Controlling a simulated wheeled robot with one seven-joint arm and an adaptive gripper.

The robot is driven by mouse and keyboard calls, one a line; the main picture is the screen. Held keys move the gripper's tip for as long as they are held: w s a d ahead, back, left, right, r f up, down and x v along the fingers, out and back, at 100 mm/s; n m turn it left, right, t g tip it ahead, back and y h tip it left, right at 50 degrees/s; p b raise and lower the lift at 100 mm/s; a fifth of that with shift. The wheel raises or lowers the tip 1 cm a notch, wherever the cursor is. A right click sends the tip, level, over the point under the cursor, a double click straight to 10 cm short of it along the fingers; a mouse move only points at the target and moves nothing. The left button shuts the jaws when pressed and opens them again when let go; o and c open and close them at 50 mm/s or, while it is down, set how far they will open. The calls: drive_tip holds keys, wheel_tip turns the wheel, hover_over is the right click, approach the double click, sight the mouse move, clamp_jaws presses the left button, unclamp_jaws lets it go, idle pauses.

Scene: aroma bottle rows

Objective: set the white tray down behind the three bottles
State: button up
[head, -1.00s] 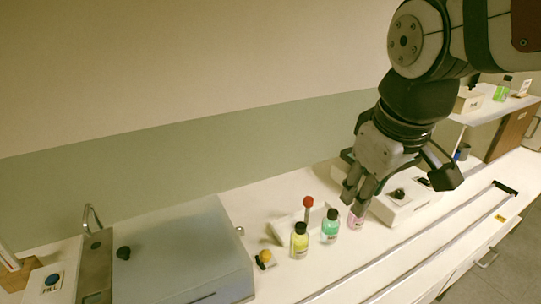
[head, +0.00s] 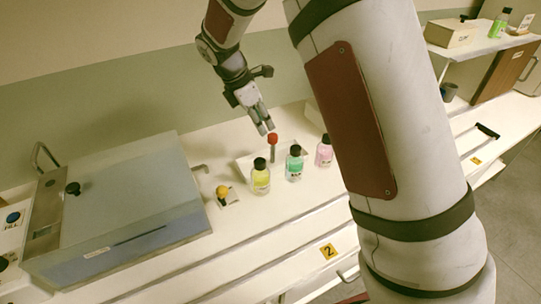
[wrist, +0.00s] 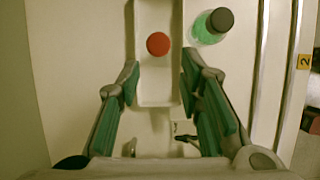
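The white tray (head: 246,163) lies on the counter behind the three bottles, partly hidden by them. A red-topped post (head: 273,142) rises from it; in the wrist view I look down on the tray (wrist: 157,82) and red knob (wrist: 158,43). The yellow bottle (head: 260,179), green bottle (head: 294,165) and pink bottle (head: 324,152) stand upright in a row with black caps. The green bottle also shows in the wrist view (wrist: 210,27). My gripper (head: 264,130) is just above the red knob, fingers down. In the wrist view it is open and empty (wrist: 160,80).
A grey-blue lidded box (head: 120,200) fills the left side. A small yellow-knobbed piece (head: 222,193) sits left of the yellow bottle. The wall is close behind the tray. A shelf at the right holds a beige box (head: 451,32) and another green bottle (head: 499,24).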

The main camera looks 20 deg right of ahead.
sight(274, 146)
drive_tip(key=x, duration=1.4)
drive_tip(key=shift+w+f, duration=0.1)
drive_tip(key=shift+c, duration=0.5)
clamp_jaws()
